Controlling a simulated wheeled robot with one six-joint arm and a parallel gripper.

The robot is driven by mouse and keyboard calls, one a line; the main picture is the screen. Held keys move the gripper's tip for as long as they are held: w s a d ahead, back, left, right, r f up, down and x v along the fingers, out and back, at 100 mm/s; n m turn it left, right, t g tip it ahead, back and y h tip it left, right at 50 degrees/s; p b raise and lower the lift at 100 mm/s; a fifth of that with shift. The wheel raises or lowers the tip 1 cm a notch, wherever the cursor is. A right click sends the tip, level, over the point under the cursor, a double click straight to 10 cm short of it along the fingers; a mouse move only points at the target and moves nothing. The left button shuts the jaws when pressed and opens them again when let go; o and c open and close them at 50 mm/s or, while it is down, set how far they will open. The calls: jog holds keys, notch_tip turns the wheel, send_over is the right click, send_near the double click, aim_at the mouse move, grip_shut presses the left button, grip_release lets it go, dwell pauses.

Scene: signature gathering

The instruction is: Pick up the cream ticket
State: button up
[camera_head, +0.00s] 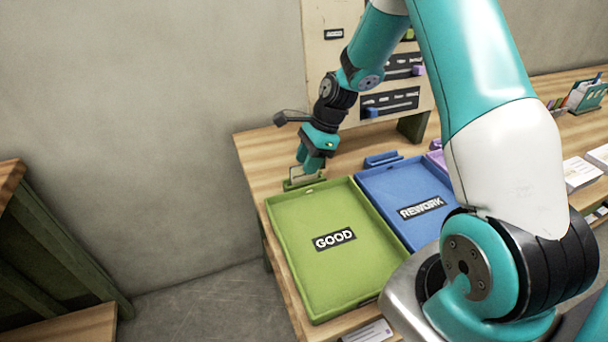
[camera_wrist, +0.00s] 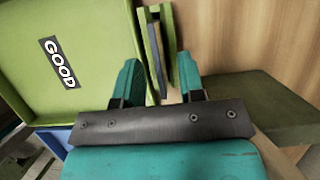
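My gripper (camera_head: 308,164) is low over a small green holder (camera_head: 304,182) behind the green tray marked GOOD. In the wrist view my gripper (camera_wrist: 158,62) has its two teal fingers spread, one on each side of the slotted green holder (camera_wrist: 168,30). A thin greyish slab stands edge-on in the holder between the fingers, and I see no finger touching it.
The green GOOD tray (camera_head: 289,228) lies in front of the holder, with the blue REWORK tray (camera_head: 372,192) to its right. A blue holder (camera_head: 382,159) stands behind that tray. An upright board (camera_head: 318,68) rises behind. White paper stacks (camera_head: 580,172) lie at far right.

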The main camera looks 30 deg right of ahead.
aim_at(304, 176)
jog(key=shift+x, duration=1.35)
grip_shut()
jog(key=shift+r, duration=0.1)
